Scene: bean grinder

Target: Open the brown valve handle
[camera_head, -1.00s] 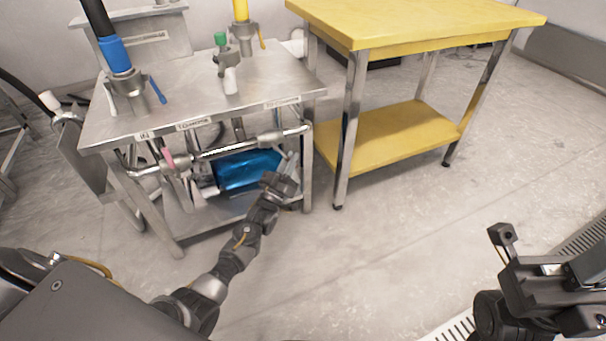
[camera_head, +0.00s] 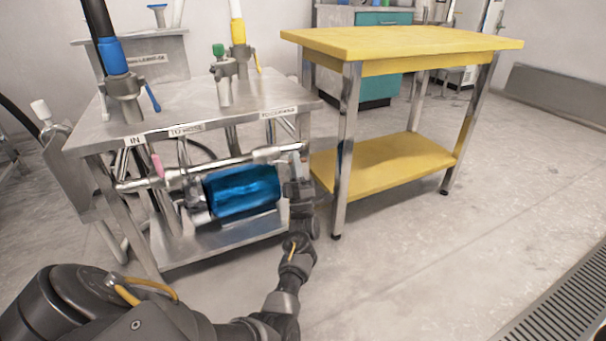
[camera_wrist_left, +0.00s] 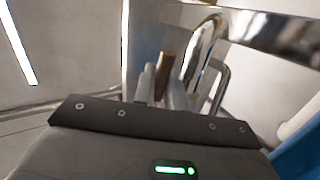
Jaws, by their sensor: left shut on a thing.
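The brown valve handle (camera_wrist_left: 163,72) shows in the left wrist view as a narrow upright brown piece between the grey fingers. My left gripper (camera_wrist_left: 162,90) is shut on it. In the head view my left gripper (camera_head: 297,180) is at the right end of the steel pipework, beside the blue cylinder and below the cart's top edge. The handle cannot be made out there, as the gripper covers that spot. My right gripper is out of the head view.
The steel cart (camera_head: 190,105) carries the pipe (camera_head: 215,165) and the blue cylinder (camera_head: 243,190) under its top. A pink handle (camera_head: 157,165) is at the pipe's left. A yellow table (camera_head: 400,45) stands close to the right. The floor in front is clear.

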